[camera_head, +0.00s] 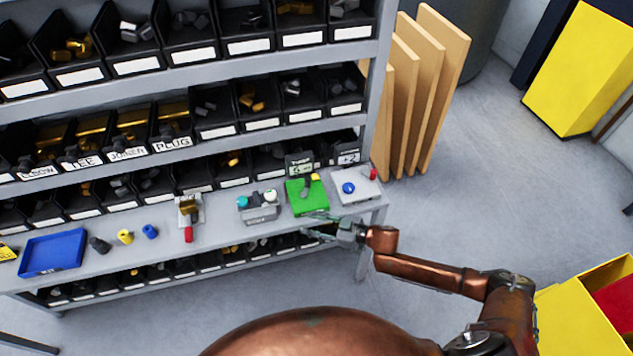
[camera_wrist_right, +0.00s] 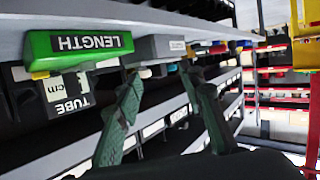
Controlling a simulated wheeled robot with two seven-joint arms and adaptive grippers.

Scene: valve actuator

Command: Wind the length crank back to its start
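The length unit is a green box (camera_head: 309,202) on the grey shelf top in the head view, with a dark crank arm (camera_head: 305,187) and a yellow knob (camera_head: 314,178) on it. In the right wrist view the green box (camera_wrist_right: 40,48) appears upside down with its LENGTH label, and the yellow knob (camera_wrist_right: 40,75) shows at its edge. My right gripper (camera_head: 314,224) is in front of the shelf edge, just nearer than the green box and apart from it. In the wrist view its fingers (camera_wrist_right: 168,88) are spread with nothing between them. My left gripper is not in view.
A small TUBE cm display (camera_wrist_right: 68,95) stands behind the green box. A grey panel with a blue button (camera_head: 349,188) is to its right, and a grey box with coloured knobs (camera_head: 258,212) to its left. Bins fill the shelves.

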